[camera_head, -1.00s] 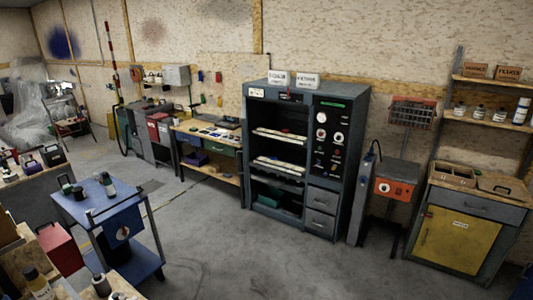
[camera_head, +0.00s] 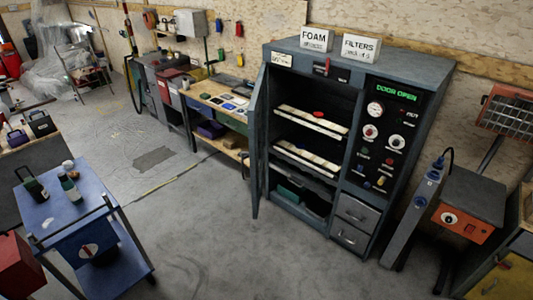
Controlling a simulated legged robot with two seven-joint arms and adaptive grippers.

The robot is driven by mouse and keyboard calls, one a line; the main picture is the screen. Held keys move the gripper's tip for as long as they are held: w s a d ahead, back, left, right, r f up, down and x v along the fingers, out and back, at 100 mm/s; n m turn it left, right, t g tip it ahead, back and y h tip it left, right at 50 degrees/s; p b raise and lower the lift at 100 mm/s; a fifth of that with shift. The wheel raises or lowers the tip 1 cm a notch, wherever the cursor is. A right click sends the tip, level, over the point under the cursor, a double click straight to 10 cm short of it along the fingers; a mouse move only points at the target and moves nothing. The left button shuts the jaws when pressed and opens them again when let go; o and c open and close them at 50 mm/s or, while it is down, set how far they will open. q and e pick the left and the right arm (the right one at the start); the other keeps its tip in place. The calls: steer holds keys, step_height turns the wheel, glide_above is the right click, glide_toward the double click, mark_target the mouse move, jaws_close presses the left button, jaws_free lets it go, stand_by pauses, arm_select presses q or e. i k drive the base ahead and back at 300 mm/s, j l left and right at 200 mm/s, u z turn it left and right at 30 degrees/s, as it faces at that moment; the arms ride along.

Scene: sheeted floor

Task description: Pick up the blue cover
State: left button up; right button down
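I cannot tell for sure which thing is the blue cover. A blue panel (camera_head: 78,262) with a round white and red mark hangs at the side of a blue cart (camera_head: 85,195) at the lower left. A grey-blue cabinet (camera_head: 360,150) stands in the middle with its door (camera_head: 257,140) swung open and a green "DOOR OPEN" display. A small red item (camera_head: 319,114) lies on its upper rack. Neither of my grippers is in view.
Bottles (camera_head: 70,188) stand on the cart. A workbench (camera_head: 215,105) runs along the wall left of the cabinet. A grey stand with an orange box (camera_head: 462,226) is on the right. The floor (camera_head: 220,240) between cart and cabinet is clear.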

mark_target(299, 145)
steer(key=i+z, duration=0.1)
steer(key=i, duration=0.3)
steer(key=i+j+z, duration=0.1)
steer(key=i, duration=0.35)
steer(key=i+j+z, duration=0.15)
steer(key=i, duration=0.25)
